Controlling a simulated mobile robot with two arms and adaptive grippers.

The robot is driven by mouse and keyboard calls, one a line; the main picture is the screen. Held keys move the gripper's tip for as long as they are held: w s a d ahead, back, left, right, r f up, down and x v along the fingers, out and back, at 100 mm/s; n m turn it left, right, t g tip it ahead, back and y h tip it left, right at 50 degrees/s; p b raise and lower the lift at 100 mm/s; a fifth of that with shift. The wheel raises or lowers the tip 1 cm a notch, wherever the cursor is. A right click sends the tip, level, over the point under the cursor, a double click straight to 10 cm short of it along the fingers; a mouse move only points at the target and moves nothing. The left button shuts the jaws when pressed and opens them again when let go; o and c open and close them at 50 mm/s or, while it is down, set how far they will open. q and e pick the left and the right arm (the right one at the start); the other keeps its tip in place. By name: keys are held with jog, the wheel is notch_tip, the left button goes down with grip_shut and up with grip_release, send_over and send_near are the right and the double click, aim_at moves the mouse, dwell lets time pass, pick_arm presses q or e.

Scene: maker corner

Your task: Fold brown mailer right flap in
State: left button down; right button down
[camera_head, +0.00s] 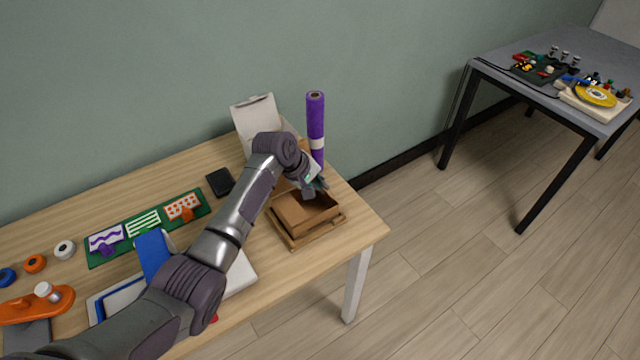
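The brown mailer (296,215) is an open cardboard box near the right end of the wooden table. Its inside shows, with light-brown flap-like strips low along its front and left sides; I cannot tell clearly which edge is the right flap. My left gripper (318,188) is at the mailer's far edge, pointing down to the right. Its fingers are small and dark here, partly hidden by the wrist, so I cannot tell whether they are open or touch the cardboard. My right gripper is not in view.
A purple roll (315,120) stands upright just behind the mailer. A white open box (255,112) stands behind my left arm. A black square item (220,181) and a green mat (125,228) lie to the left. The table's right edge is close to the mailer.

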pick_arm(q)
jog(key=shift+a, duration=0.1)
dwell(0.3)
jog(key=shift+s+a+f+t+h+p, duration=0.1)
jog(key=shift+s+f+t+h+p, duration=0.1)
jog(key=shift+t+h+p, duration=0.3)
jog(key=shift+s+a+f+t+h+b, duration=0.1)
jog(key=shift+a+f+t+h+b, duration=0.1)
jog(key=shift+f+t+h+b, duration=0.35)
jog(key=b, duration=0.1)
jog(key=h+b, duration=0.1)
jog(key=t+h+b, duration=0.1)
jog(key=shift+s+a+f+h, duration=0.15)
jog(key=shift+a+f+h, duration=0.1)
jog(key=shift+f, duration=0.05)
jog(key=shift+t+h+b, duration=0.45)
jog(key=shift+h+b, duration=0.05)
jog(key=shift+b, duration=0.6)
jog(key=c, duration=1.8)
grip_release()
